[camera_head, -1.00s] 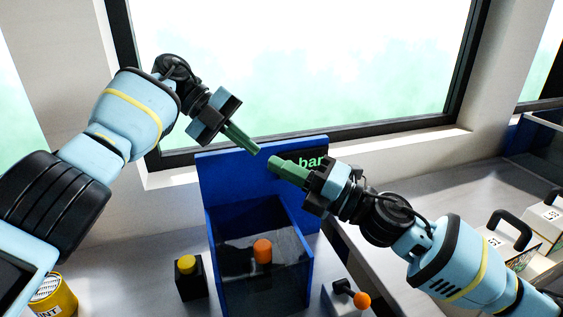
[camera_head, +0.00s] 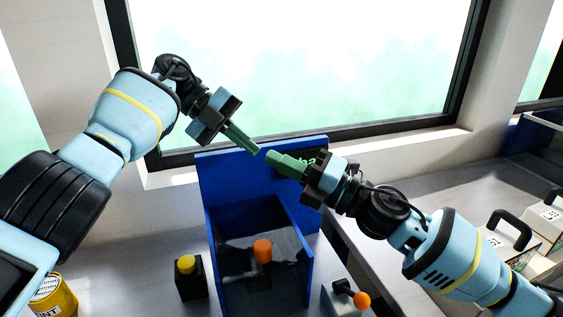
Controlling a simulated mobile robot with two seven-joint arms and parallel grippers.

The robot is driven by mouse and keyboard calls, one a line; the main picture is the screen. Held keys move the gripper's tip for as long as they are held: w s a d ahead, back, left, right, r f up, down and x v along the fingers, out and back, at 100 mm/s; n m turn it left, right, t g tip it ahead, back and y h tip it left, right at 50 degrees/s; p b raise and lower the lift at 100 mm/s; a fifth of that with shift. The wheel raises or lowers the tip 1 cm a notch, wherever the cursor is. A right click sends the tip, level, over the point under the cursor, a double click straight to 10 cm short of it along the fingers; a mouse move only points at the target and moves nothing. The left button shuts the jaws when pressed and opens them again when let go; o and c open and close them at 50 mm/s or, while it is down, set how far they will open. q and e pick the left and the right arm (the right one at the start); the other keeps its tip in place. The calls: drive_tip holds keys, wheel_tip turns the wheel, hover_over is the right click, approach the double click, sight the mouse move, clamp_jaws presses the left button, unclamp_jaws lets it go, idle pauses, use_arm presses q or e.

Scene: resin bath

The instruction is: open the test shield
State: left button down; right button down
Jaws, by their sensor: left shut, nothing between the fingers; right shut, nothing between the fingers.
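The test shield (camera_head: 240,282) looks like a dark see-through panel at the front of a blue box (camera_head: 216,178) on the bench. An orange knob (camera_head: 262,250) shows at the middle of the panel. I cannot tell clearly whether the panel is fully down. My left gripper (camera_head: 256,148) is shut and empty, above the box's back wall in the picture. My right gripper (camera_head: 270,158) is shut and empty, close to the left one, in front of the back wall. Both are well above the orange knob and apart from it. My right gripper hides most of the green lettering on the wall.
A black block with a yellow button (camera_head: 186,264) stands left of the box. A lever with an orange ball (camera_head: 362,300) stands to its right. A yellow tin (camera_head: 52,300) is at lower left. White cases with black handles (camera_head: 508,228) stand at right. A window is behind.

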use_arm(q)
drive_tip(key=c, duration=2.1)
unclamp_jaws()
drive_tip(key=shift+c, duration=0.2)
drive_tip(key=o, duration=1)
drive_tip(key=shift+o, duration=0.2)
